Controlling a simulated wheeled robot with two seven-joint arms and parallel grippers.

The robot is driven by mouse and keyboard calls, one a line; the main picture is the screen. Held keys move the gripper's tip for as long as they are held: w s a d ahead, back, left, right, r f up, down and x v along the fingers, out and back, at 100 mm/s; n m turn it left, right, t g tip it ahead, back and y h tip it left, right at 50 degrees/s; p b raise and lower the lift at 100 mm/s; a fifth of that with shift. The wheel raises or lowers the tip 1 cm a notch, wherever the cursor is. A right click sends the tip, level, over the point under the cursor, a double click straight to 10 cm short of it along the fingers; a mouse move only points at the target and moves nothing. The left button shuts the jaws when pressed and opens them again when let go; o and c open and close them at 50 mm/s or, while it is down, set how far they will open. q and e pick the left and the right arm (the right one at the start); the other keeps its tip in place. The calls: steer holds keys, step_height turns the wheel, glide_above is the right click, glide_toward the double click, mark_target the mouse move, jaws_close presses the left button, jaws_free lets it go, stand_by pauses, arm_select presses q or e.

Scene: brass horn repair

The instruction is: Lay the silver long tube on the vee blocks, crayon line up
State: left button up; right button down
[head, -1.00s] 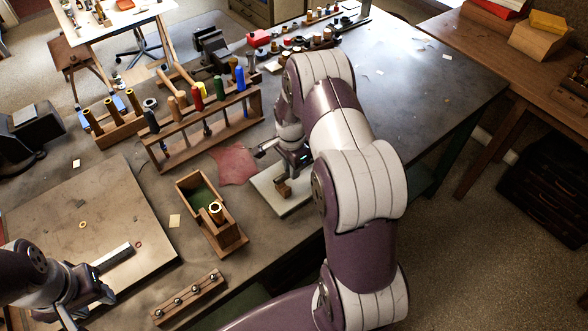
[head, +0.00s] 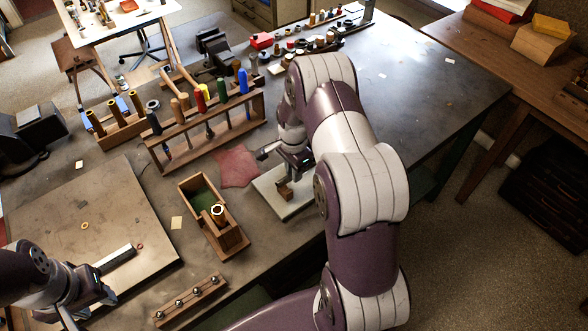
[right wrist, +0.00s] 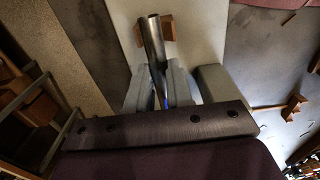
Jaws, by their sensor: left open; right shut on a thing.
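My right gripper (head: 296,161) is over the pale plate (head: 287,207) near the bench's front edge, partly hidden by my arm. In the right wrist view its fingers (right wrist: 159,80) are shut on the silver long tube (right wrist: 153,38), which points away from them over the plate. A brown wooden block (right wrist: 168,27) shows on both sides of the tube's far end. It looks like a vee block and also shows in the head view (head: 284,191). I cannot tell whether the tube touches it. My left gripper (head: 98,303) is open and empty at lower left.
A wooden box with green lining (head: 205,199) stands left of the plate. A red cloth (head: 237,167) lies behind it. A wooden tool rack (head: 205,135) stands further back. A board (head: 85,205) covers the left of the bench.

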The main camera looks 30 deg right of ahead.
steer(key=shift+f, duration=0.1)
steer(key=shift+f+b, duration=1.25)
steer(key=shift+f, duration=0.4)
steer(key=shift+r, duration=0.1)
stand_by(0.4)
steer(key=c, duration=0.9)
jaws_free()
steer(key=shift+c, duration=0.2)
